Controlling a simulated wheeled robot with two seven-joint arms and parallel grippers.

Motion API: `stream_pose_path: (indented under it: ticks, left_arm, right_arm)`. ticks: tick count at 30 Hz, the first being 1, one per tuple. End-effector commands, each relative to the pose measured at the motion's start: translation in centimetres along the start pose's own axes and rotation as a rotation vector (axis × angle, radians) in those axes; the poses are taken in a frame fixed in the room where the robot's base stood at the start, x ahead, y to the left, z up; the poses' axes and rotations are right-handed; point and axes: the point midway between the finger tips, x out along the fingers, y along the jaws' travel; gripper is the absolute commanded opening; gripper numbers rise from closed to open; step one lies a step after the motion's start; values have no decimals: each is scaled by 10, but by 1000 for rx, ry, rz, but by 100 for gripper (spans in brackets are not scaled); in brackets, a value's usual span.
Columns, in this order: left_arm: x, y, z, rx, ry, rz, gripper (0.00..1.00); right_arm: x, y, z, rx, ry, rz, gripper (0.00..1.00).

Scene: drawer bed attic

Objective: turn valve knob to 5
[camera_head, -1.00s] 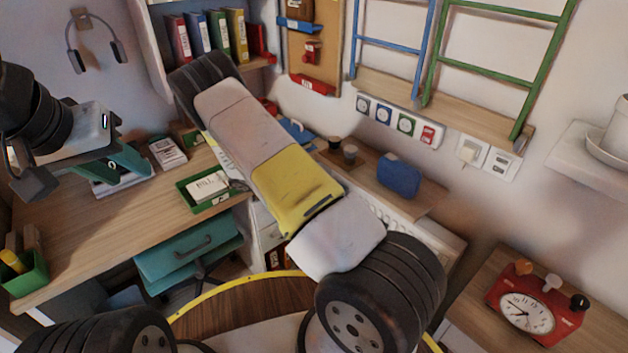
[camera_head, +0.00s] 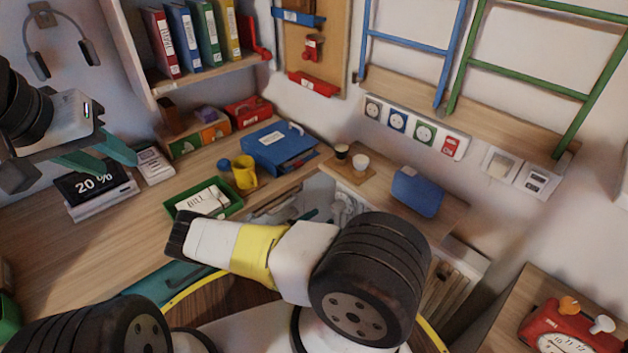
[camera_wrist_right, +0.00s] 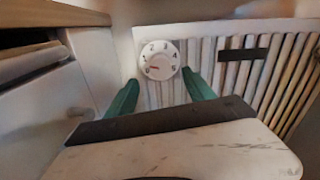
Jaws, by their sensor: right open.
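The valve knob (camera_wrist_right: 159,60) is a round white dial with dark numbers, at the end of the white ribbed radiator (camera_wrist_right: 225,75) in the right wrist view. A short dark mark lies left of its centre, toward the low numbers; the exact setting is too small to read. My right gripper (camera_wrist_right: 160,92) is open, with its green fingers apart to the left and right below the dial. I cannot tell whether they touch it. In the head view my right arm hides the knob. My left gripper (camera_head: 96,160) has teal fingers and hangs over the desk, away from the radiator.
The desk (camera_head: 60,240) holds a yellow mug (camera_head: 243,172), a green tray and a blue binder. A white cabinet (camera_wrist_right: 55,115) stands left of the knob.

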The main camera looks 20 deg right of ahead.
Motion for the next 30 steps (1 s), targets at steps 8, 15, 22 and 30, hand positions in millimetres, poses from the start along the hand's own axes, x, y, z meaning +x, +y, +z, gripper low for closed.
stream_pose_path:
  ticks: [8, 15, 22, 30]
  left_arm:
    - [0, 0, 0, 0, 0, 0, 36]
    - [0, 0, 0, 0, 0, 0, 36]
    - [0, 0, 0, 0, 0, 0, 36]
    - [0, 0, 0, 0, 0, 0, 36]
  right_arm:
    - [39, -1, 0, -2, -1, -3, 62]
    - [70, -1, 0, 0, 0, -2, 62]
    - [76, 0, 0, 0, 1, -1, 62]
    - [76, 0, 0, 0, 1, -1, 36]
